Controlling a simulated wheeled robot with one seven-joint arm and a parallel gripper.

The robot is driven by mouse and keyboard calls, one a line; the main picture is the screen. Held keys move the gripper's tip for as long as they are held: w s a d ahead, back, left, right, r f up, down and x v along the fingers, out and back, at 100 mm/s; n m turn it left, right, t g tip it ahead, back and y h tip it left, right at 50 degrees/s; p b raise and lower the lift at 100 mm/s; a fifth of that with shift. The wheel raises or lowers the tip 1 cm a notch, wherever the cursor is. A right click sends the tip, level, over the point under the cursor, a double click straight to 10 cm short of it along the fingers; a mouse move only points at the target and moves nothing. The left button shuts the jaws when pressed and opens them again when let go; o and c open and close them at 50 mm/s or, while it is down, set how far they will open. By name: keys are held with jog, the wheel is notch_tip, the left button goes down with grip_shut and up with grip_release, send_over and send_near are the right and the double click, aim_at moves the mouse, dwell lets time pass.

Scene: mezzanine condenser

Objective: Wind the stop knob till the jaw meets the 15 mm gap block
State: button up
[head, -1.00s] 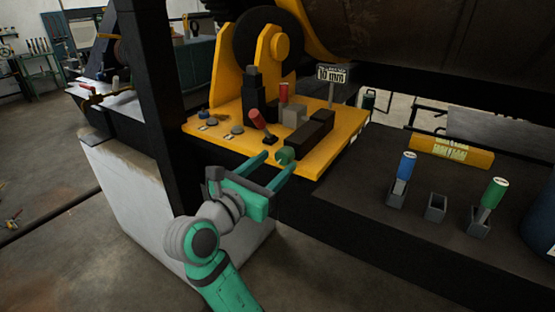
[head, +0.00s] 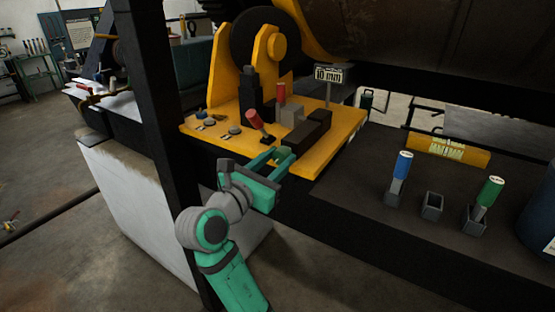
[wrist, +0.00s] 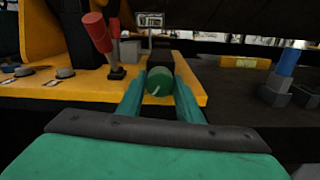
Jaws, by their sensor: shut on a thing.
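The stop knob (wrist: 159,82), green and round with a pale mark on its face, sits at the front edge of the yellow plate (head: 347,124). My gripper (head: 282,154) is shut on it, one finger on each side in the wrist view (wrist: 160,92). Behind the knob are a dark block (head: 313,131) and a grey block (head: 293,114), apparently the stop and jaw; which is which is unclear. A red-handled piece (head: 281,92) stands beside the grey block. Blue-handled (head: 403,164) and green-handled (head: 490,191) pieces stand in holders; I cannot tell which is the 15 mm block.
A sign (head: 328,75) reads 10 mm. A red-topped lever (head: 256,122) leans left of the dark block. An empty holder (head: 433,206) stands between the two filled ones on the dark bench (head: 370,205). A black post (head: 157,160) rises left of my arm.

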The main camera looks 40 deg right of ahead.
jog(key=shift+m, duration=1.4)
jog(key=o, duration=1)
jog(key=shift+o, duration=0.2)
jog(key=shift+s+a, duration=0.1)
jog(key=v, duration=1)
jog(key=shift+a, duration=0.3)
jog(key=shift+s, duration=0.15)
